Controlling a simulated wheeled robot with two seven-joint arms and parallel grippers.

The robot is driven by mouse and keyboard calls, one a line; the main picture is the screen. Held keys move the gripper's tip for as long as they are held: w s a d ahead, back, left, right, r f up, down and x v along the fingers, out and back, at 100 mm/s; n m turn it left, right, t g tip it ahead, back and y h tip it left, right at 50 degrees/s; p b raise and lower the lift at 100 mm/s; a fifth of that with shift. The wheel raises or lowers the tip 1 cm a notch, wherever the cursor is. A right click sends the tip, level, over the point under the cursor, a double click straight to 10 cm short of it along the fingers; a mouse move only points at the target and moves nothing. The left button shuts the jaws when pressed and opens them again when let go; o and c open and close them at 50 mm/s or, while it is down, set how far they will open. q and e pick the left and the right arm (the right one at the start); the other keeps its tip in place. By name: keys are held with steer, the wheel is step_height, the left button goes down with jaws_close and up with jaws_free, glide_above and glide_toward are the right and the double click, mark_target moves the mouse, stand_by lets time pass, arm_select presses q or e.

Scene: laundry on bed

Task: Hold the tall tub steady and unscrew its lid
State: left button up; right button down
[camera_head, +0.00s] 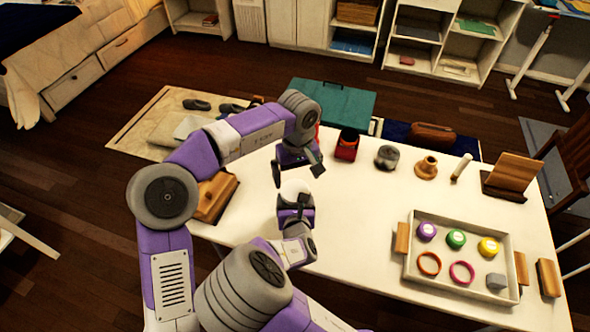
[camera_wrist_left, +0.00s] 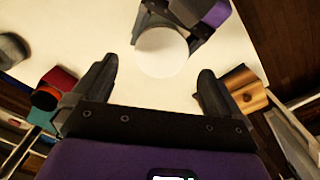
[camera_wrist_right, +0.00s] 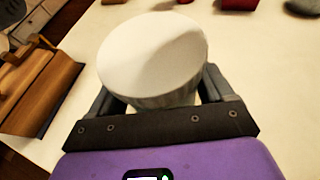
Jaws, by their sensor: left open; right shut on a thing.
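The tall tub has a round white lid, seen from above in the right wrist view (camera_wrist_right: 150,52) and in the left wrist view (camera_wrist_left: 162,52). In the head view its white top (camera_head: 294,187) shows between my two grippers. My right gripper (camera_head: 296,205) is shut on the tub's body, with one finger on each side below the lid. My left gripper (camera_wrist_left: 157,75) is open and empty above the tub, pointing down. The lid lies between and a little beyond its fingertips in the left wrist view, apart from them. The tub's lower part is hidden.
A grey tray (camera_head: 408,262) with several coloured lids and rings stands at the right. A red container (camera_head: 347,145), a grey object (camera_head: 387,157) and a wooden piece (camera_head: 426,168) stand along the far edge. A wooden block (camera_head: 215,196) is left of the tub. The table's middle is clear.

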mark_target(295, 190)
arm_select(q)
steer(key=m, duration=0.1)
steer(key=r+m, duration=0.1)
steer(key=shift+w+a+r+m, duration=0.15)
steer(key=shift+a+r+m, duration=0.1)
steer(key=shift+r+m, duration=0.05)
step_height(295, 190, down, 8)
steer(key=shift+r, duration=0.15)
steer(key=c, duration=1)
steer(key=n, duration=0.6)
steer(key=shift+n, duration=0.3)
